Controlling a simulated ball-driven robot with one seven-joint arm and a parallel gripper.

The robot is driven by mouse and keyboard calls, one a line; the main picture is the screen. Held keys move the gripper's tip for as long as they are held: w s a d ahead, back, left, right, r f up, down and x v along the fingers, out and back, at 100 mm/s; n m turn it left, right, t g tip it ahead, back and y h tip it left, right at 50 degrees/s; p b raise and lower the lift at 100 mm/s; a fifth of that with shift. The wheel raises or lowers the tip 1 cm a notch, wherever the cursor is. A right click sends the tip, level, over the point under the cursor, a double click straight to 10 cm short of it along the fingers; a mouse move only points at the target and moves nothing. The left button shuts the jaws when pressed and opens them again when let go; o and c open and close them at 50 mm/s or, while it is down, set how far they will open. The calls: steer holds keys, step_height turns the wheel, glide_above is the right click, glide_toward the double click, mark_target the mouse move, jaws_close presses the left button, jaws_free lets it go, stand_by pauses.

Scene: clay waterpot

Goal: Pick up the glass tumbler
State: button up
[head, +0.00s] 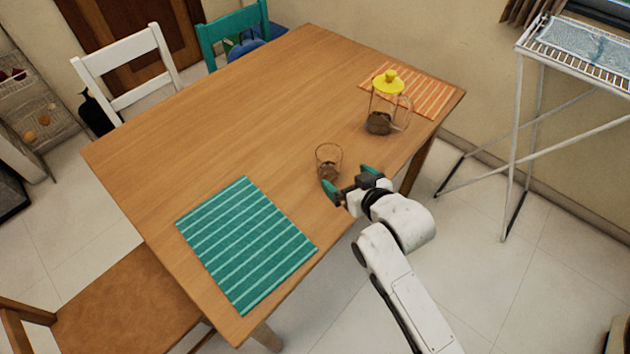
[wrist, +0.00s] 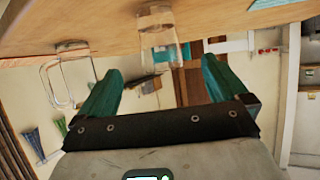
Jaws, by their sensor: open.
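The glass tumbler (head: 328,161) stands upright on the wooden table, near the edge on my side, with something dark showing at its base. My gripper (head: 351,181) is just to its lower right, with its teal fingers spread and nothing between them. In the wrist view the picture is turned over, with the table at the top. There the tumbler (wrist: 158,38) shows ahead of the gap between the open fingers (wrist: 162,70), apart from both.
A glass jug with a yellow lid (head: 389,80) stands to the right, by an orange striped mat (head: 430,100). A teal striped mat (head: 245,245) lies at the lower left. The table's middle and left (head: 220,120) are clear. A white rack stands at the right.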

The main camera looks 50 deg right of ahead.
mark_target(334, 169)
steer(key=x, duration=0.5)
steer(key=shift+w, duration=0.15)
steer(key=shift+p+x, duration=0.3)
steer(key=shift+x, duration=2.4)
steer(key=shift+d, duration=0.15)
steer(key=shift+c, duration=0.3)
steer(key=c, duration=1.2)
